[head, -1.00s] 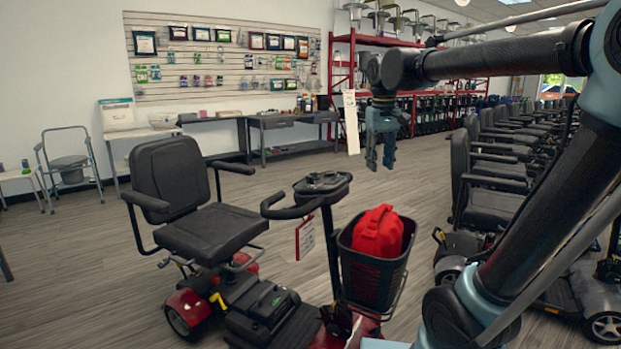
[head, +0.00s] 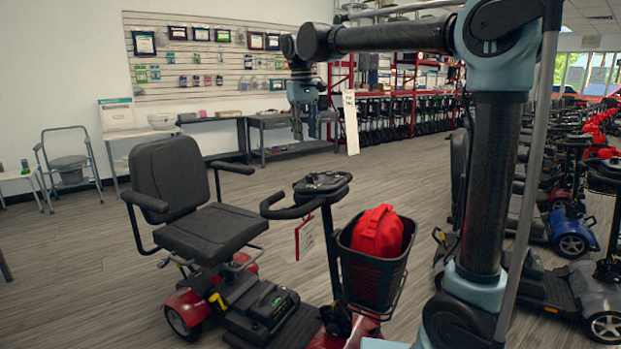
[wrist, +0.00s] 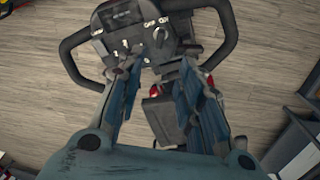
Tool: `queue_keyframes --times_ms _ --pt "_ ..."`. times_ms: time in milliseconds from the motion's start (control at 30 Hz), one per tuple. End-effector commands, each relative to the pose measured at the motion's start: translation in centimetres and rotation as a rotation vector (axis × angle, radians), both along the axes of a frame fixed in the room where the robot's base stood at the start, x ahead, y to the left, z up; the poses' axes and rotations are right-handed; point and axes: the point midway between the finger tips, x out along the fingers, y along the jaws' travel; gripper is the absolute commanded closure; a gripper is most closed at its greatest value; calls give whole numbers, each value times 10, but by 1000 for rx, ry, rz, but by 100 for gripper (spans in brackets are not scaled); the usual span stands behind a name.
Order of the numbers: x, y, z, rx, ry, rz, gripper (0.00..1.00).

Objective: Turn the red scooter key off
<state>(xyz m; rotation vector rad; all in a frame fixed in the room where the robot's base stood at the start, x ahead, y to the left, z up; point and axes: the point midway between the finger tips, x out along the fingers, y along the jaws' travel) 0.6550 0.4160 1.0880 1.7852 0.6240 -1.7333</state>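The red scooter (head: 190,306) stands in the lower middle of the head view, with a black seat and a front tiller. Its control console (head: 322,182) also shows at the top of the wrist view (wrist: 128,18), between looped handlebars. Small white-marked controls (wrist: 124,46) sit on its lower part; I cannot tell for sure which is the key, or how it is turned. My gripper (head: 305,132) points down, well above the console's height. Its fingers are apart and empty in the wrist view (wrist: 160,78), and the left fingertip overlaps the console's lower edge there.
A black basket (head: 372,278) with a red bag (head: 378,232) is on the scooter's front. The black seat (head: 215,233) is behind the tiller. More scooters (head: 572,238) line the right. Open floor lies behind.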

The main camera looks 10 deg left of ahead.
Motion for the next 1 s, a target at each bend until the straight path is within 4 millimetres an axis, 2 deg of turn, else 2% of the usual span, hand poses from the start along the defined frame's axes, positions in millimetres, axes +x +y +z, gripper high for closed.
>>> queue_keyframes --times_ms 700,1000 --pt "6 -8 -124 0 0 0 67" --pt "8 -9 -149 0 0 -1 67"
